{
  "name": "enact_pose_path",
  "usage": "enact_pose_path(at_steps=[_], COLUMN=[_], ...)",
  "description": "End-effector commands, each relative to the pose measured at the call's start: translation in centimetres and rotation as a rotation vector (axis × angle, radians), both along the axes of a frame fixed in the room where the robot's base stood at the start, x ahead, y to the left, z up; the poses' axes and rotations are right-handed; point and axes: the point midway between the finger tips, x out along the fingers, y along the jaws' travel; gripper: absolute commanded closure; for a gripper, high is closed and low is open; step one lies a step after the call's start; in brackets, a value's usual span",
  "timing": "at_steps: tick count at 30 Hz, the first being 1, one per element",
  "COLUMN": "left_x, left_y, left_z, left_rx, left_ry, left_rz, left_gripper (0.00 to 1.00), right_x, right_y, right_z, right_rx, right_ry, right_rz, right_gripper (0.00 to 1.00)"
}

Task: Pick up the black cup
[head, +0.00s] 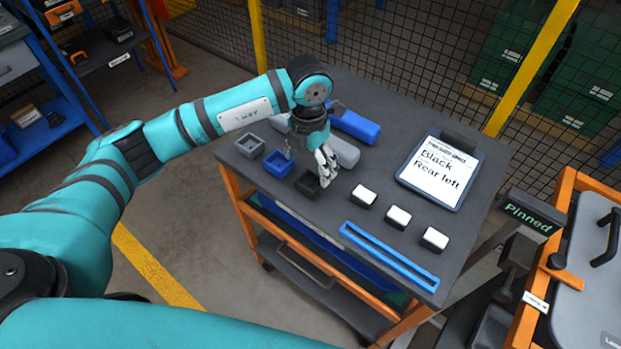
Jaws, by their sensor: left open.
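A small square black cup (306,184) stands on the dark top of the cart (400,230), near its left front edge. It is the nearest of a row with a blue cup (277,164) and a grey cup (249,146). My left gripper (325,176) points down just right of the black cup, its fingers close to the cup's right side. It is open with nothing seen between the fingers. Whether it touches the cup is hard to tell. My right gripper is out of view.
Several white-topped blocks, including one (364,196), and a blue rail (390,256) are to the right. A clipboard (441,172) reads "Black Rear left". Mesh fencing (400,60) stands behind.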

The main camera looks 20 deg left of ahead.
Motion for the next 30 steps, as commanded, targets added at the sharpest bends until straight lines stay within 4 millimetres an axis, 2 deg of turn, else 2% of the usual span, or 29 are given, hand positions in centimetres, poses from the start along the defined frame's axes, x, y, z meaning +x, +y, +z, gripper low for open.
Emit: enact_pose_path(at_steps=[3,7,10,14,18,26,30], left_x=[0.0,0.0,0.0,0.0,0.1,0.2,0.2], left_y=[-0.1,-0.1,-0.2,-0.3,-0.3,-0.3,-0.3], left_z=[-1.3,-2.0,-2.9,-4.9,-6.6,-7.1,-7.1], left_rx=[0.000,-0.001,-0.001,0.000,-0.002,-0.001,-0.001], left_ry=[0.002,0.001,0.004,0.006,0.002,-0.001,-0.001], left_rz=[-0.001,-0.001,0.000,0.000,-0.001,-0.001,-0.001], left_gripper=[0.15,0.15,0.15,0.15,0.15,0.15,0.32], right_x=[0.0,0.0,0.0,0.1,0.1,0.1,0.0], right_y=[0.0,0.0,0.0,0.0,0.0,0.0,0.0], right_z=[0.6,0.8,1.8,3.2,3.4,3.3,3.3], right_rx=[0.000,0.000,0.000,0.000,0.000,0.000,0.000], right_ry=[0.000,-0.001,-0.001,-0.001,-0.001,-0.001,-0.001], right_rz=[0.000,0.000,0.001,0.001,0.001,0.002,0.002], right_gripper=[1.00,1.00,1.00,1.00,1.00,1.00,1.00])
